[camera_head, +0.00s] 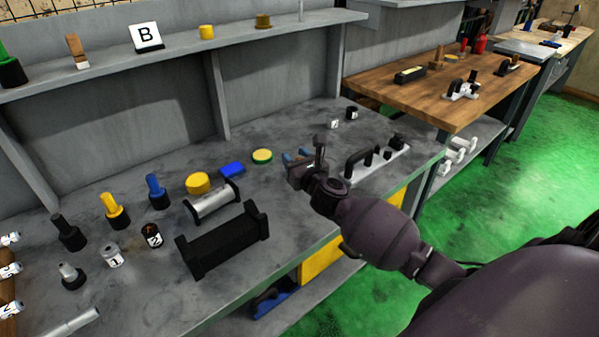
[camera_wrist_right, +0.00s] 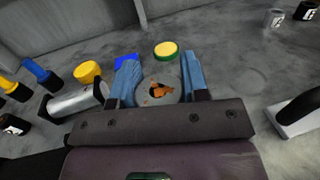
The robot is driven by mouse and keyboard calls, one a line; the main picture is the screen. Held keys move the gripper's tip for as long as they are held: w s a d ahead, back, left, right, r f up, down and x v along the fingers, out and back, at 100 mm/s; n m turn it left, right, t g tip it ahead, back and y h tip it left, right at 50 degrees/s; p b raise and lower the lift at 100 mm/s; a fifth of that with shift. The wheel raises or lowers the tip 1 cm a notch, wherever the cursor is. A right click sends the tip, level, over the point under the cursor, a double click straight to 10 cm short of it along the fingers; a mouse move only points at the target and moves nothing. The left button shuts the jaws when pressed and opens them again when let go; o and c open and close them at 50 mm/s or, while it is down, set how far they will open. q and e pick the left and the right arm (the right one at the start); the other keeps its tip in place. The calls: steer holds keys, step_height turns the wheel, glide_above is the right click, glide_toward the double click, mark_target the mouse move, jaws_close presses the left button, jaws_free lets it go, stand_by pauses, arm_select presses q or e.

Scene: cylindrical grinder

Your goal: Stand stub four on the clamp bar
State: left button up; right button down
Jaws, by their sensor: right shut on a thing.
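My right gripper (camera_head: 298,158) hangs over the grey bench, its blue fingertips closed. In the right wrist view the gripper (camera_wrist_right: 157,82) is shut on a grey round piece (camera_wrist_right: 172,98) with a dark, orange-marked hole in its end. No number shows on it, so I cannot tell if it is stub four. A pale bar with a black handle and dark knobs (camera_head: 368,174), perhaps the clamp bar, lies right of the gripper. Its end also shows in the wrist view (camera_wrist_right: 300,122). The held piece is apart from this bar. My left gripper is not in view.
Numbered pieces one (camera_head: 112,257) and two (camera_head: 152,237) stand at the front left; two small labelled ones (camera_head: 334,124) (camera_head: 351,113) stand at the back. A black block (camera_head: 225,243), a silver cylinder (camera_head: 212,203) and a yellow-green disc (camera_head: 262,156) lie left of the gripper.

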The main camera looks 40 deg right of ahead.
mark_target(295, 156)
step_height(295, 156, up, 9)
steer(key=shift+f+p, duration=0.2)
steer(key=shift+p, duration=0.95)
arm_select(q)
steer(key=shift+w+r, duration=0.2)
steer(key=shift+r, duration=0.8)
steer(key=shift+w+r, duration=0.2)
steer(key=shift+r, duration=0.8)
arm_select(e)
steer(key=shift+r, duration=0.6)
steer(key=shift+a+r, duration=0.1)
steer(key=shift+r, duration=0.2)
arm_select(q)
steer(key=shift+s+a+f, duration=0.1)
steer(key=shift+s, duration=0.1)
arm_select(e)
steer(key=s+a+f+y, duration=0.1)
steer(key=s+a+f, duration=0.1)
steer(key=s+a, duration=0.5)
steer(key=s+a+f+n+y, duration=0.1)
steer(key=s+a+f, duration=0.1)
steer(key=s+a, duration=0.6)
steer(key=shift+a+f+n+y, duration=0.25)
steer(key=shift+a+n+y, duration=0.05)
steer(key=shift+a, duration=0.8)
